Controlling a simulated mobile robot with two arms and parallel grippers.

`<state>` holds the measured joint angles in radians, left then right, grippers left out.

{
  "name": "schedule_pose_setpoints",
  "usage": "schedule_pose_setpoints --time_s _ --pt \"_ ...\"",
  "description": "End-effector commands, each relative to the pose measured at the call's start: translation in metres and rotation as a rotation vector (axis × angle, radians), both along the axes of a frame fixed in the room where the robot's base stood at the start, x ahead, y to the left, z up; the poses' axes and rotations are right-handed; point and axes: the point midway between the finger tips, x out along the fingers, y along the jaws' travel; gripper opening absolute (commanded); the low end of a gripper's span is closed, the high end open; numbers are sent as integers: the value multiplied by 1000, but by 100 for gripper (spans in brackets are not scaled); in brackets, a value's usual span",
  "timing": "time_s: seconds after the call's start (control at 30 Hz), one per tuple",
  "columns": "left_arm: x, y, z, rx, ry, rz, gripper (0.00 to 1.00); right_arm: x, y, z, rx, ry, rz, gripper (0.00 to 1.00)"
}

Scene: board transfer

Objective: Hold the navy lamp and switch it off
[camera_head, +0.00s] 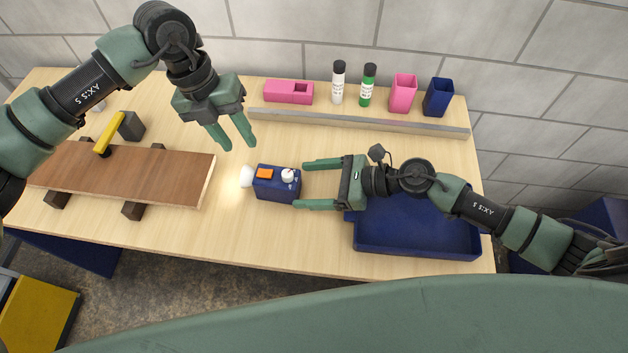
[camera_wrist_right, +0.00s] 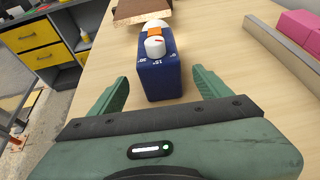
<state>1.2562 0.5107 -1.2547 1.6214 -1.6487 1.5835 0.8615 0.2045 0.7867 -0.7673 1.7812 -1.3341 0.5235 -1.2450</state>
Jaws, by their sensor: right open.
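The navy lamp (camera_head: 277,190) is a small box on the table with an orange button (camera_head: 265,174), a white knob (camera_head: 288,175) and a white bulb (camera_head: 246,177) at its left end. The bulb glows on the wood. In the right wrist view the lamp (camera_wrist_right: 161,82) stands ahead of the fingers, its knob (camera_wrist_right: 155,46) facing the camera side. My right gripper (camera_head: 320,184) is open, its fingertips just right of the lamp, one finger on each side of its line; it also shows in the wrist view (camera_wrist_right: 160,88). My left gripper (camera_head: 232,138) is open and empty, above and left of the lamp.
A brown board (camera_head: 120,178) lies on dark blocks at left, with a yellow-handled tool (camera_head: 110,133). A navy tray (camera_head: 418,240) sits under my right arm. A grey rail (camera_head: 360,123) runs behind the lamp; bottles, cups and a pink block (camera_head: 288,92) stand beyond it.

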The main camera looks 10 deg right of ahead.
Motion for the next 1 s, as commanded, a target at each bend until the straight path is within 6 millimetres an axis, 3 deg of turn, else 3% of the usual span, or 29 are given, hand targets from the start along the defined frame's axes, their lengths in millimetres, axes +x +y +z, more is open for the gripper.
schedule_pose_setpoints --time_s 0.4,0.83,0.87,1.0 --pt "0 0 0 0 0 0 36 21 51 -22 2 -1 -1 78" --pt "0 0 0 0 0 0 36 24 61 -27 -1 0 0 78" --pt "0 0 0 0 0 0 36 24 61 -27 -1 0 0 73" --pt "0 0 0 0 0 0 36 24 61 -27 0 0 0 34"
